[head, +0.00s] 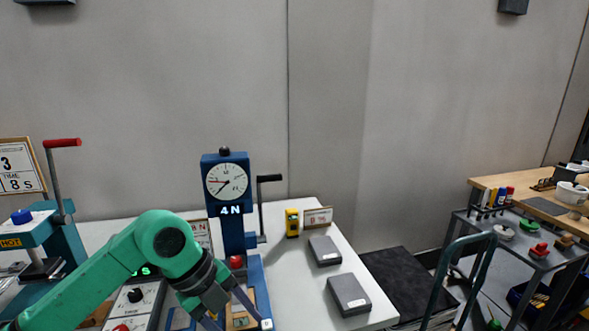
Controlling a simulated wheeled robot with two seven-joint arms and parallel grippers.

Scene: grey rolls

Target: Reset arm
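My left arm is green and comes in from the lower left. Its dark gripper (236,319) points down at the bottom edge, in front of the blue force gauge stand (232,238). The stand's base is partly hidden by my gripper. My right gripper is not in view.
A white table (300,262) carries two grey boxes (348,294), a yellow device (292,223) and a small sign (318,217). A teal press with a red-handled lever (62,143) stands at left. A dark cart (402,277) and a tool bench (540,185) are at right.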

